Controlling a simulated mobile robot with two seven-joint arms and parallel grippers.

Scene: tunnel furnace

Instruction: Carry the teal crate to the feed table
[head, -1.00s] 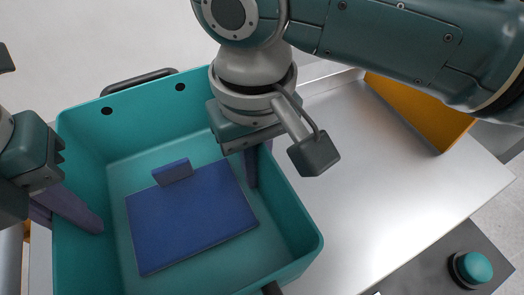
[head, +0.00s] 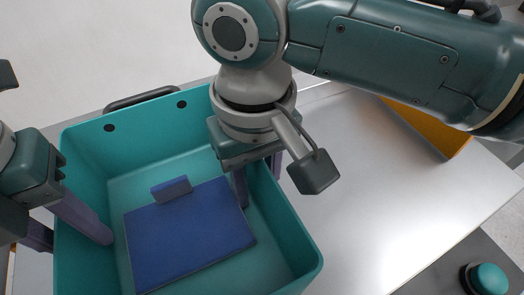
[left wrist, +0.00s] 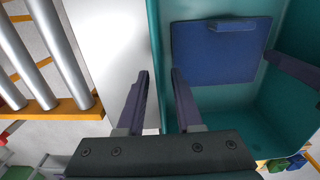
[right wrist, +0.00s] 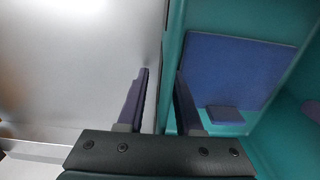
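The teal crate (head: 85,270) stands on a bright metal table top (head: 350,210), with a flat blue slab (head: 190,235) and a small blue upright block on it inside. My left gripper (head: 72,240) straddles the crate's left wall, one purple finger inside and one outside. In the left wrist view its fingers (left wrist: 160,85) stand apart with gaps to the wall. My right gripper (head: 260,190) straddles the right wall the same way. In the right wrist view its fingers (right wrist: 160,85) are open around the wall (right wrist: 172,60). The crate's underside is hidden.
A yellow-orange panel (head: 445,140) stands at the table's back right. A teal push button (head: 488,278) sits on a dark surface at lower right. Metal rollers (left wrist: 45,50) in an orange frame lie left in the left wrist view. The table right of the crate is clear.

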